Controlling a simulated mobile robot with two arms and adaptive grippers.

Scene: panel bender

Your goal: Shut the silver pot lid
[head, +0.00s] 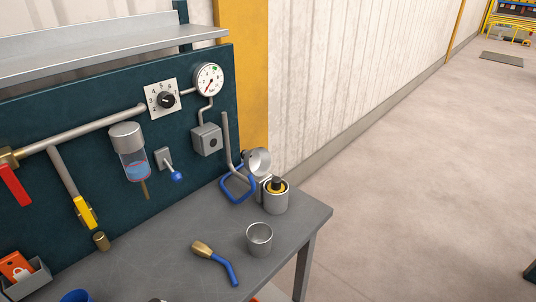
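The silver pot (275,203) stands near the back right corner of the grey workbench, with a black and yellow piece visible in its mouth. Its round silver lid (259,161) stands raised and tilted up behind the pot's mouth, so the pot is open. The hinge between lid and pot is too small to make out clearly. Neither of my grippers is in view.
On the workbench (200,272), an open silver cup (260,237) and a blue-handled brass tool (222,262) lie in front of the pot. A blue loop handle (237,190) with a grey pipe is just left of the lid. The panel (85,140) carries gauges and valves.

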